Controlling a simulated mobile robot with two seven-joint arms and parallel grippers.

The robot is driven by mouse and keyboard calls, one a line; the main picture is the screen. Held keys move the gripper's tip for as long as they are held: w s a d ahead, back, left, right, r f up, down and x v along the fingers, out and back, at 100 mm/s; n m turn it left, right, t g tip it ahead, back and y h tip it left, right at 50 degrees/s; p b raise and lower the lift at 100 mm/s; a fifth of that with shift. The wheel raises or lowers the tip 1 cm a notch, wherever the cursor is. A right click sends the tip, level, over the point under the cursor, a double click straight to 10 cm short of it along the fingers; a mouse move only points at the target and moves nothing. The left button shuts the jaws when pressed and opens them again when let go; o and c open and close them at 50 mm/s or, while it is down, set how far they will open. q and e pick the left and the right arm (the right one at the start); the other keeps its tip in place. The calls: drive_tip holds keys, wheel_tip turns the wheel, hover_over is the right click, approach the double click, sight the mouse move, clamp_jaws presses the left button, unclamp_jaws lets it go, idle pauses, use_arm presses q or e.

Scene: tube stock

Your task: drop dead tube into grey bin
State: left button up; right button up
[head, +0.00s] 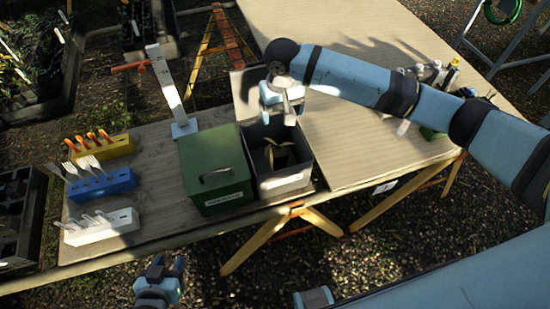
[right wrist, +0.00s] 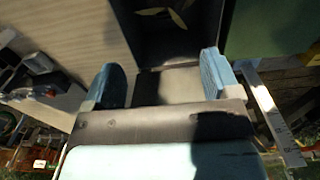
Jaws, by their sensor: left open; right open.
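The grey bin (head: 287,184) stands on the table, right of a green lidded box. Yellow-green leaves (head: 280,152) lie low inside it; they also show in the right wrist view (right wrist: 168,14). I cannot tell whether they belong to a dead tube, and no tube body is clear there. My right gripper (head: 283,112) hangs above the back part of the grey bin, open, with nothing seen between its fingers. Its two blue fingers are wide apart in the right wrist view (right wrist: 160,82). My left gripper (head: 168,268) is open and empty in front of the table's near edge.
The green box (head: 215,170) has a handle and label. Yellow (head: 104,148), blue (head: 103,186) and white (head: 102,228) racks stand at the left. A white post (head: 170,92) with an orange arm rises behind. Bottle-like items (head: 435,75) crowd the far right.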

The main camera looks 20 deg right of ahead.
wheel_tip(320, 180, up, 7)
idle(0.3)
